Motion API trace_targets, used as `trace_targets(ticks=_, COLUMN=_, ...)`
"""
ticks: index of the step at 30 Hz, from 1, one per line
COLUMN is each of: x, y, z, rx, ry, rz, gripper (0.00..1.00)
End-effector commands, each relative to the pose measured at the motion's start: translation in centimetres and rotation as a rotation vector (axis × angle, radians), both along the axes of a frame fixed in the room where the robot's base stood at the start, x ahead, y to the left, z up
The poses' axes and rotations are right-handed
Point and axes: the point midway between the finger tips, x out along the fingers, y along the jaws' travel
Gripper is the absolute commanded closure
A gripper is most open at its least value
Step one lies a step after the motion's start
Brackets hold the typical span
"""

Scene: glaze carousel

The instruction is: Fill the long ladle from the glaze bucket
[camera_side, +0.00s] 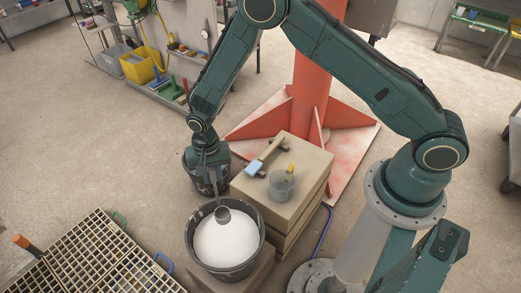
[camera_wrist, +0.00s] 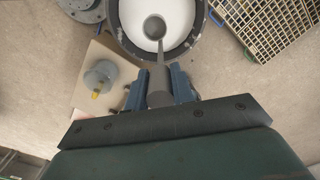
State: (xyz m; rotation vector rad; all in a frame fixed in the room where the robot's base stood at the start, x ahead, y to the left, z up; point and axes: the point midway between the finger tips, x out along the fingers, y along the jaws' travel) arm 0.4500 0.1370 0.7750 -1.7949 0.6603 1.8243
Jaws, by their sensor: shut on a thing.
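My gripper (camera_side: 211,163) is shut on the handle of the long ladle (camera_side: 222,214), which hangs down from it. The wrist view shows the gripper's two blue fingers (camera_wrist: 159,88) either side of the handle, with the ladle's round bowl (camera_wrist: 154,28) at the far end. The dark glaze bucket (camera_side: 190,240) holds white glaze (camera_side: 227,243). The bowl is over the bucket's opening, towards its far side in the side view. The bowl looks grey inside, with no white seen in it. I cannot tell whether it touches the glaze.
Another dark bucket (camera_side: 222,182) stands behind the ladle. A red column (camera_side: 308,85) rises behind.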

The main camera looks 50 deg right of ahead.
Motion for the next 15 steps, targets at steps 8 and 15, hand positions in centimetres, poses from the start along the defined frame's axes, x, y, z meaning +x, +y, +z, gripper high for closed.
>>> trace_targets(ticks=8, x=-0.49, y=1.06, z=-0.17, rx=0.000, ry=0.001, rz=0.022, gripper=1.00)
trace_targets(ticks=15, x=-0.48, y=1.03, z=-0.50, rx=-0.001, ry=0.002, rz=0.021, gripper=1.00)
